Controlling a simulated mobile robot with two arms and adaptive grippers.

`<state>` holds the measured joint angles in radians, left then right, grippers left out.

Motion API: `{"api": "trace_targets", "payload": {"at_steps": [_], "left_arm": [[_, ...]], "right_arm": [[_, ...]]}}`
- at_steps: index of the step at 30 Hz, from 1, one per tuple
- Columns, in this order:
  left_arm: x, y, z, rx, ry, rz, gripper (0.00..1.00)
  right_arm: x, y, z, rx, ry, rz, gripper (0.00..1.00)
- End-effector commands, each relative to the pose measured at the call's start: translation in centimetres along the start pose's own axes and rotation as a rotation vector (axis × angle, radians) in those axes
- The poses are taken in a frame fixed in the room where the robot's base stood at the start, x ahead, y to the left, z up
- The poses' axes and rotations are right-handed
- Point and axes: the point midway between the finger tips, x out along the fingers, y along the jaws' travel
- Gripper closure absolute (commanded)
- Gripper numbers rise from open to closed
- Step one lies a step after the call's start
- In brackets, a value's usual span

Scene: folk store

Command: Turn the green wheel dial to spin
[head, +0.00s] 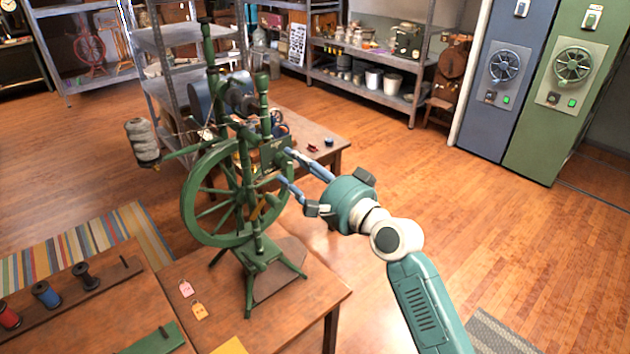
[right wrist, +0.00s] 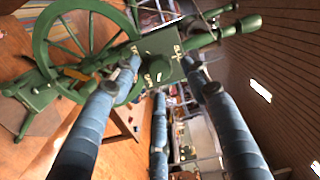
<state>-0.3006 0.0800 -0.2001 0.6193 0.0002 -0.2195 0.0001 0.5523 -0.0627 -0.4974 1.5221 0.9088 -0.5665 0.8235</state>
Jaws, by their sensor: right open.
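A green spinning wheel (head: 188,205) stands upright on the wooden table in the head view. Its large spoked wheel also shows at upper left in the right wrist view (right wrist: 38,45). A small green box (head: 268,155) with yellow lettering is mounted beside the wheel. In the right wrist view, a round green knob (right wrist: 157,69) sits on the box's face. My right gripper (head: 285,167) is open, its blue fingers pointing at the box. In the right wrist view the fingertips (right wrist: 160,72) are spread around the knob; contact cannot be told. My left gripper is not in view.
The wooden table (head: 320,285) holds pink and yellow tags and a rack of thread spools (head: 88,278) at left. A second table and metal shelves (head: 365,85) stand behind.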

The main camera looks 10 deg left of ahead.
Motion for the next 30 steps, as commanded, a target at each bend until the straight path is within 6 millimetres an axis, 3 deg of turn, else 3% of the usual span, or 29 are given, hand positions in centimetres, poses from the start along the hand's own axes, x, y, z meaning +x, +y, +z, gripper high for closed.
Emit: {"api": "trace_targets", "payload": {"at_steps": [6,12,25,28,30], "left_arm": [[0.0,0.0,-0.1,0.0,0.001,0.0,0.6],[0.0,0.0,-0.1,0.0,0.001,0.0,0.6],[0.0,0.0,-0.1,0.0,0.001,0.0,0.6],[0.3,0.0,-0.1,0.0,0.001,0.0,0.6],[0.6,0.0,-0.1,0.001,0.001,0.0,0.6]], "right_arm": [[-4.8,0.1,0.0,-0.001,0.001,0.001,0.55],[-7.3,0.1,-0.1,-0.001,0.002,0.001,0.55],[-7.9,0.2,-0.1,0.0,0.001,0.002,0.55],[-7.9,2.0,-0.5,-0.004,0.015,0.026,0.55],[-8.0,4.9,-1.1,-0.013,0.037,0.065,0.55]]}}
